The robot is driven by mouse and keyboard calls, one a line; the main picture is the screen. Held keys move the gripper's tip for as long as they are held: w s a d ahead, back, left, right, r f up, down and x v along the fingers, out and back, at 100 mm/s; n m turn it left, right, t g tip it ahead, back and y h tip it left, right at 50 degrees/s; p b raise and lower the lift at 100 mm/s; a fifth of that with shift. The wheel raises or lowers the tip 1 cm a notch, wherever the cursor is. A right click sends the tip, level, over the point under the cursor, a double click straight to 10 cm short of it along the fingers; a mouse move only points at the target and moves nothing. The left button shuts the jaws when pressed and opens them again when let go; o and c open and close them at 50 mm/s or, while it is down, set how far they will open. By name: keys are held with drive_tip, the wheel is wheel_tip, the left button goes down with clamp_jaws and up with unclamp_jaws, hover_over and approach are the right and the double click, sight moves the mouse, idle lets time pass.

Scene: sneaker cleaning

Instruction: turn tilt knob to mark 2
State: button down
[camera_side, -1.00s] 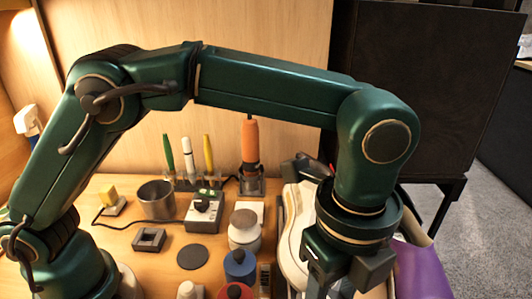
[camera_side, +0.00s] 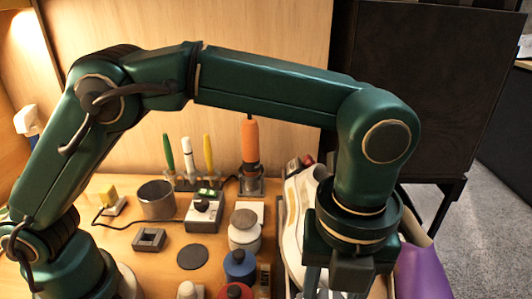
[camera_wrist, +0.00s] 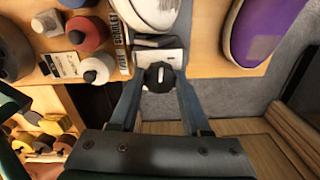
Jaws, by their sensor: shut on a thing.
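The black tilt knob (camera_wrist: 159,77) with a white pointer line shows in the wrist view, at the front edge of the bench. The pointer runs nearly straight up and down in that picture. My gripper (camera_wrist: 159,84) has one finger on each side of the knob and is shut on it. A pale plate (camera_wrist: 170,56) lies just behind the knob. Its marks are too small to read, so I cannot tell which mark the pointer meets. In the side view my gripper (camera_side: 338,282) is at the bottom edge, and the knob is hidden there.
A black disc (camera_side: 193,257) lies on open bench.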

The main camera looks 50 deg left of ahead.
drive_tip(key=shift+m, duration=0.3)
drive_tip(key=m, duration=0.4)
drive_tip(key=c, duration=0.6)
unclamp_jaws()
drive_tip(key=shift+o, duration=0.2)
